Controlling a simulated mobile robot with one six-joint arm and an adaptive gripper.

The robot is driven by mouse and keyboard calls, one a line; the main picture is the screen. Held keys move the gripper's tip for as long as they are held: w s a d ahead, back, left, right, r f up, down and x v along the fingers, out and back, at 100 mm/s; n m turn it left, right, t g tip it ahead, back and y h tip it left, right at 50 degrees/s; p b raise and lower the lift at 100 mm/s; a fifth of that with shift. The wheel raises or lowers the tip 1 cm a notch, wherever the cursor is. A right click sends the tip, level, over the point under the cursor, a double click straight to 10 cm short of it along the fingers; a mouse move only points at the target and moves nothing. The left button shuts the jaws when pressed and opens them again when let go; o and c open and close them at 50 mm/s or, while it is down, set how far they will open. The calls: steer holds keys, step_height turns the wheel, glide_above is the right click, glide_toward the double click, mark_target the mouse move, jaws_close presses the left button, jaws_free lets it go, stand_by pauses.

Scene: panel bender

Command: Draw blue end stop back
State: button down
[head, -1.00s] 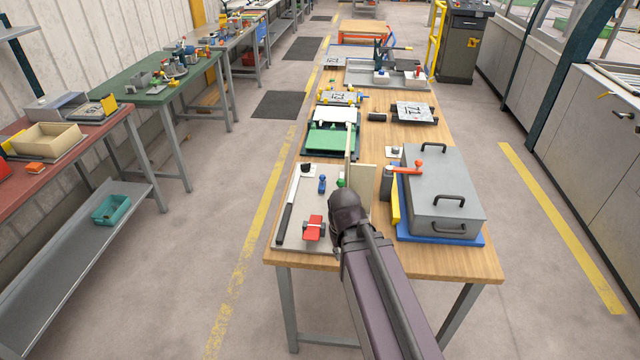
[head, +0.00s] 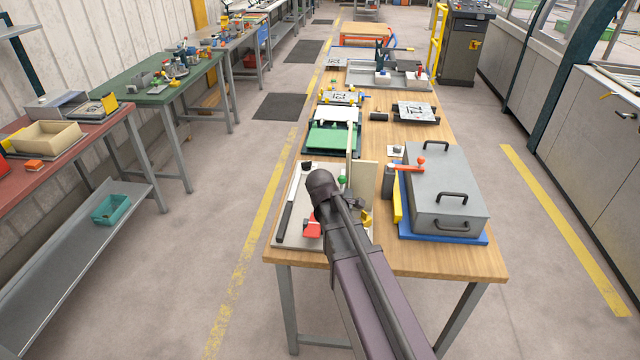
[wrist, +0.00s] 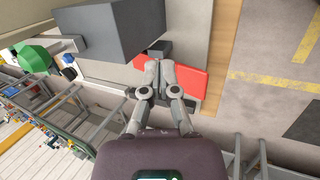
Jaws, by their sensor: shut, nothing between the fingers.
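The bender's light base plate (head: 286,240) lies on the front left of the wooden bench, with a red block (head: 312,228) partly behind my arm. In the wrist view my gripper (wrist: 154,64) is shut and empty, its fingertips together in front of the red block (wrist: 185,80). A dark grey block (wrist: 110,30) is just left of the fingertips. My gripper is hidden in the head view.
A green knob (head: 342,181) and an upright beige plate (head: 364,178) stand right of my wrist. Farther right is a grey lidded box (head: 445,190) with black handles on a blue base. A long dark bar (head: 285,215) lies along the plate's left side.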

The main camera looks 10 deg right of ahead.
steer(key=w+a+f+n+t+h+b, duration=0.1)
steer(key=w+n+b, duration=0.3)
steer(key=w+n, duration=0.4)
steer(key=w+a+f+n+t+b, duration=0.3)
steer(key=w+n+t+b, duration=0.1)
steer(key=w+n, duration=0.4)
steer(key=shift+w+n+h+b, duration=0.3)
steer(key=shift+w+h+b, duration=0.1)
steer(key=shift+w, duration=0.6)
steer(key=b+x, duration=0.6)
steer(key=x, duration=0.4)
steer(key=shift+a+f, duration=0.1)
steer(key=shift+a, duration=0.05)
steer(key=shift+w+d+r, duration=0.2)
steer(key=shift+w, duration=0.25)
steer(key=shift+w+d+r, duration=0.15)
steer(key=shift+w+d, duration=0.1)
steer(key=shift+w, duration=0.25)
steer(key=shift+w+d+r, duration=0.15)
steer(key=shift+w+d, duration=0.4)
steer(key=shift+w, duration=0.25)
